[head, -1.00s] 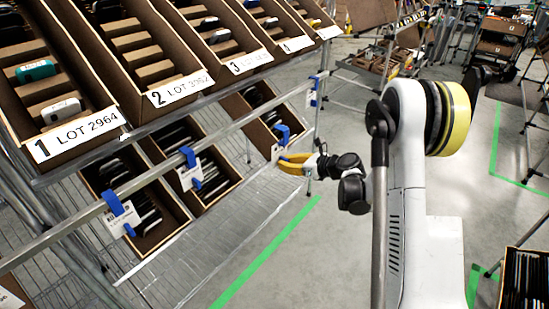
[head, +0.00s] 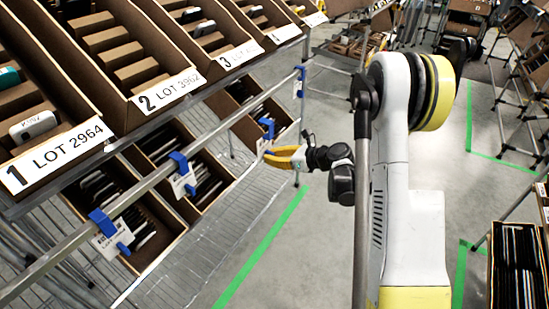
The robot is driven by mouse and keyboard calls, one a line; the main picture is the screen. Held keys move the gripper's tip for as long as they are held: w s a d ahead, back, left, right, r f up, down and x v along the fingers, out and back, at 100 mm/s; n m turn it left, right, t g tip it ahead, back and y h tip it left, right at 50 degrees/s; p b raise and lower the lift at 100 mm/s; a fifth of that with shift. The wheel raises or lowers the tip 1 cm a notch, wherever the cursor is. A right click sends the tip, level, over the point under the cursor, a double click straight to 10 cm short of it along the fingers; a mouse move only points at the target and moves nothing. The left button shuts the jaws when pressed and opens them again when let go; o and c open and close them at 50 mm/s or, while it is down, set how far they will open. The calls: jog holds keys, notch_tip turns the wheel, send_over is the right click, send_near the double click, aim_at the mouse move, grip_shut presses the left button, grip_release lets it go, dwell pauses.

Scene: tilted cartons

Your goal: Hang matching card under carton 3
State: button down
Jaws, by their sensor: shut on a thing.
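Carton 3 (head: 240,54) is in the tilted upper row, with a white numbered label on its front edge. A small white card (head: 262,147) shows just below this clip, at the tips of my gripper (head: 270,157). My gripper has yellow fingers, seen from the side, and is shut on the card. The card's print is too small to read. I cannot tell whether the clip touches the card.
Carton 1 (head: 60,155) and carton 2 (head: 168,90) stand to the left. Below them, blue clips on the rail (head: 145,183) hold white cards (head: 112,240) (head: 183,182). Lower bins hold dark flat items. Another clip (head: 299,82) is farther right.

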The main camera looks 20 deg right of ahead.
jog(key=w+a+f, duration=0.1)
jog(key=w+a, duration=0.7)
jog(key=w, duration=0.3)
jog(key=shift+f, duration=0.3)
dwell(1.8)
jog(key=c, duration=1.5)
grip_release()
jog(key=shift+s+d, duration=0.1)
